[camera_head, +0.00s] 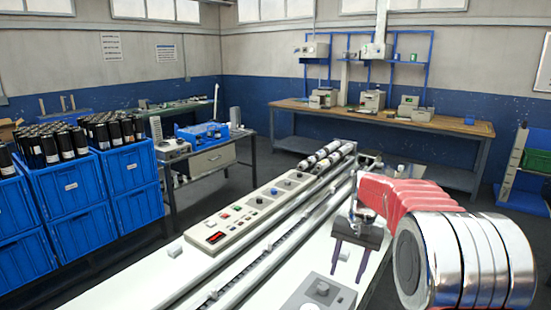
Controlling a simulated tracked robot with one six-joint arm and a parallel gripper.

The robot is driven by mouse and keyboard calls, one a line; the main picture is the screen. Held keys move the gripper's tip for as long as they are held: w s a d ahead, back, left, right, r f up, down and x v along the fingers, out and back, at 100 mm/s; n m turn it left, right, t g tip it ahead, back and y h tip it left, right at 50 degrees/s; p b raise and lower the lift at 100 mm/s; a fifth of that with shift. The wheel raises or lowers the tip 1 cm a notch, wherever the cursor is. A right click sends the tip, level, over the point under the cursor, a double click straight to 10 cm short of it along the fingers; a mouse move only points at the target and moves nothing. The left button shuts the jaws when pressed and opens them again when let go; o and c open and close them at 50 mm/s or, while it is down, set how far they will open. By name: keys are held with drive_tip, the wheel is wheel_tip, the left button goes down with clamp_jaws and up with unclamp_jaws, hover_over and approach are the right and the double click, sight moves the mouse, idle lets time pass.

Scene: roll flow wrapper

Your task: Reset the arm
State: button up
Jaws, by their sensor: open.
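My gripper (350,256) hangs over the white machine table right of the middle, its two dark fingers pointing down and spread apart. It is open and nothing shows between the fingers. My red and silver arm reaches in from the right and hides part of the table's right side.
A control panel (235,222) with buttons and long rails run along the white table (130,285). A grey box with a knob (318,295) sits at the front. Blue crates (125,168) with black cylinders stand left. A workbench (400,122) stands at the back.

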drive_tip(key=s+a+r+n+t, duration=0.1)
drive_tip(key=s+r+t, duration=0.1)
drive_tip(key=s, duration=0.8)
drive_tip(key=s+a+r+n+t+h, duration=0.1)
drive_tip(key=s+r+n+t, duration=0.1)
drive_tip(key=s, duration=0.9)
drive_tip(key=s+a+r+n+t, duration=0.1)
drive_tip(key=s+r, duration=0.3)
drive_tip(key=s, duration=0.6)
drive_tip(key=shift+s+a+r+n+t, duration=0.3)
drive_tip(key=shift+a+t, duration=0.25)
drive_tip(key=shift+t, duration=0.05)
drive_tip(key=shift+c, duration=0.6)
